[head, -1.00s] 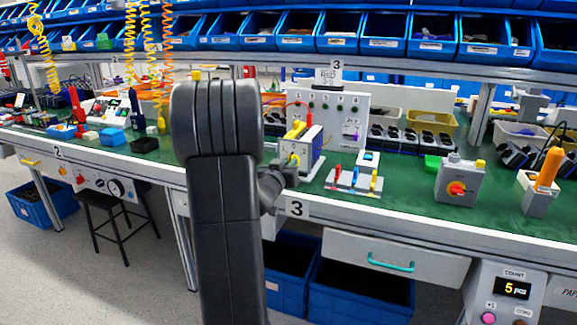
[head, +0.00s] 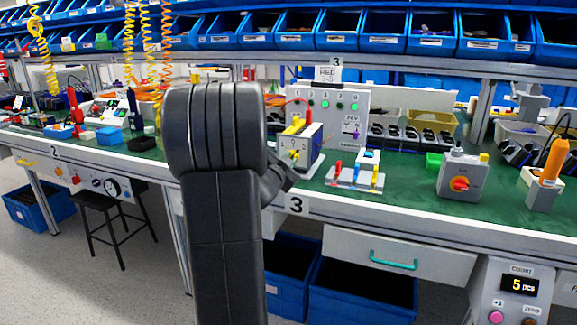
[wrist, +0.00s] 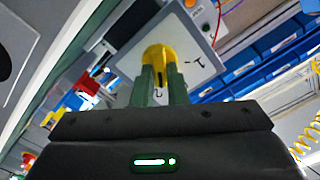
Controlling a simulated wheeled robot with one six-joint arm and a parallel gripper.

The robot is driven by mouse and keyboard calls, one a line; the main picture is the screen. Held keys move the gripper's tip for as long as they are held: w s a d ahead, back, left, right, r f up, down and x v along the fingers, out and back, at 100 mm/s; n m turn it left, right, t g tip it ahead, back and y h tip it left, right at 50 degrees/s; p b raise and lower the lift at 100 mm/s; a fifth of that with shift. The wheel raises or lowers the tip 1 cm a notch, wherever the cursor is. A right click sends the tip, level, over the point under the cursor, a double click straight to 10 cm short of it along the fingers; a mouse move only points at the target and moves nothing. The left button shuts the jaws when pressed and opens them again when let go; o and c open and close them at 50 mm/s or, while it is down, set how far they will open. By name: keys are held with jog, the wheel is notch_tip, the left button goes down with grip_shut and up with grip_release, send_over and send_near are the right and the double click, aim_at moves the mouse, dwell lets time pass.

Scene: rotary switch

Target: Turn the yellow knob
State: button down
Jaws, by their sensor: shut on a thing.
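The yellow knob (wrist: 159,58) sits on the light grey face of a small box (wrist: 197,65), with a dark pointer mark on it. My gripper (wrist: 162,74) is shut on the knob, with one green finger on each side in the wrist view. In the head view the box (head: 313,150) stands on the green bench top, and a little of the yellow knob (head: 295,154) shows on its face.
Behind the box is a grey panel (head: 328,122) with lit green lamps and a red wire. To the right are a board with coloured levers (head: 355,178), a grey box with a red rotary switch (head: 461,183) and an orange-handled device (head: 550,170).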

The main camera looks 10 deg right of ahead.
jog(key=shift+m+b, duration=0.35)
jog(key=shift+m, duration=0.45)
jog(key=c, duration=1.4)
grip_release()
jog(key=shift+c, duration=0.2)
jog(key=p+v, duration=0.2)
jog(key=v, duration=1.1)
jog(key=shift+s+a, duration=0.25)
jog(key=shift+s, duration=0.1)
